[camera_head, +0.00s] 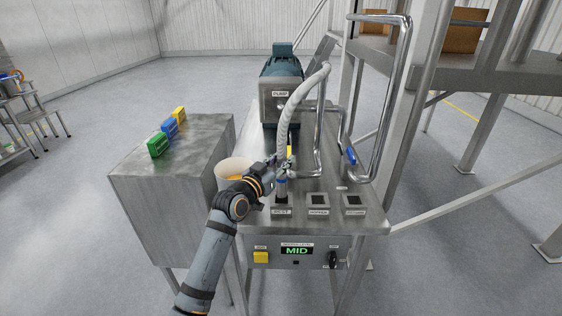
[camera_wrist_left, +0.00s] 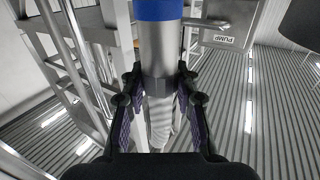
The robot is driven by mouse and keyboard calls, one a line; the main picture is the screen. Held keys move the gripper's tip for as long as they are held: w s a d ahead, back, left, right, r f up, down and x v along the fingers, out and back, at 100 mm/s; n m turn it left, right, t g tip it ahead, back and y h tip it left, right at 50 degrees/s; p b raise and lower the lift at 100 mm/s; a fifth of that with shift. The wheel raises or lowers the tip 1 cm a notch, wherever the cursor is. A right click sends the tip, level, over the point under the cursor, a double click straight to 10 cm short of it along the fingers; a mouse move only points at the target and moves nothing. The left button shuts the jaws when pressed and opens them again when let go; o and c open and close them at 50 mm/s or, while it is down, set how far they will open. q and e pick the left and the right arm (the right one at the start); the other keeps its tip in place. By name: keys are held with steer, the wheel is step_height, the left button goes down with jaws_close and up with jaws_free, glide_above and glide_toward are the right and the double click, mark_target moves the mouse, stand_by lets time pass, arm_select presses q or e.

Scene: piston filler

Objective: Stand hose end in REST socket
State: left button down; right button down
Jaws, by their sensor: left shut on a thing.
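The ribbed grey hose (camera_head: 292,108) arcs down from the pump unit to its metal hose end, which has a blue band (camera_head: 281,180). My left gripper (camera_head: 281,168) is shut on the hose end just above that band. In the left wrist view the metal hose end (camera_wrist_left: 158,60) stands between the two dark fingers (camera_wrist_left: 157,100). The REST socket (camera_head: 281,211) is at the left of the socket row, directly below the hose end. The hose end looks upright; I cannot tell whether its tip is inside the socket. My right gripper is not in view.
Two more dark square sockets (camera_head: 318,200) (camera_head: 352,200) sit to the right. A white bucket (camera_head: 232,168) stands left of my gripper. A blue-handled valve (camera_head: 351,156) and steel pipes stand at right. Coloured blocks (camera_head: 158,144) sit on the left cabinet.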

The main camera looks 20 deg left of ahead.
mark_target(279, 178)
arm_select(q)
steer(key=shift+f, duration=0.15)
steer(key=shift+f+b, duration=1.05)
steer(key=shift+f, duration=0.05)
steer(key=shift+f+b, duration=0.3)
steer(key=shift+f, duration=0.05)
steer(key=shift+f+b, duration=1)
steer(key=shift+f, duration=0.15)
steer(key=c, duration=0.9)
jaws_free()
steer(key=shift+r, duration=0.1)
steer(key=shift+c, duration=0.2)
